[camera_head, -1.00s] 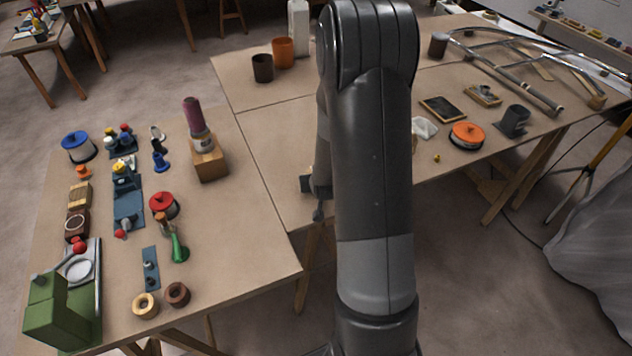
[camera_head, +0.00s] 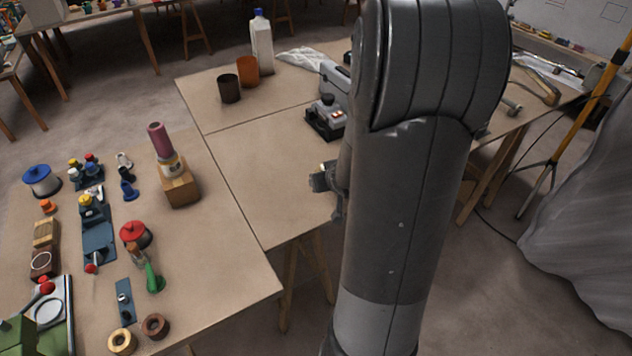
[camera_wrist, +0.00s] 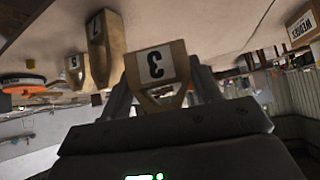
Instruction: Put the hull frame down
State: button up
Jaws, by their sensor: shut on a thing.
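My gripper (camera_wrist: 160,92) is shut on a wooden hull frame marked 3 (camera_wrist: 154,66), which sits between its two fingers in the wrist view. That view is upside down. Two similar wooden frames, marked 7 (camera_wrist: 104,46) and 5 (camera_wrist: 76,67), stand beside it to the left, apart from it. In the head view my gripper (camera_head: 325,178) shows only partly, at the left side of my arm, over the front part of the back table (camera_head: 255,175). My arm hides most of it and the frame. I cannot tell whether the held frame touches the table.
A grey machine with a black base (camera_head: 326,118) stands behind my gripper. The table left of my gripper is bare. A box marked WEDGES (camera_wrist: 302,26) shows in the wrist view.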

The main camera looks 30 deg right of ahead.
jog(key=shift+s+d+r, duration=0.25)
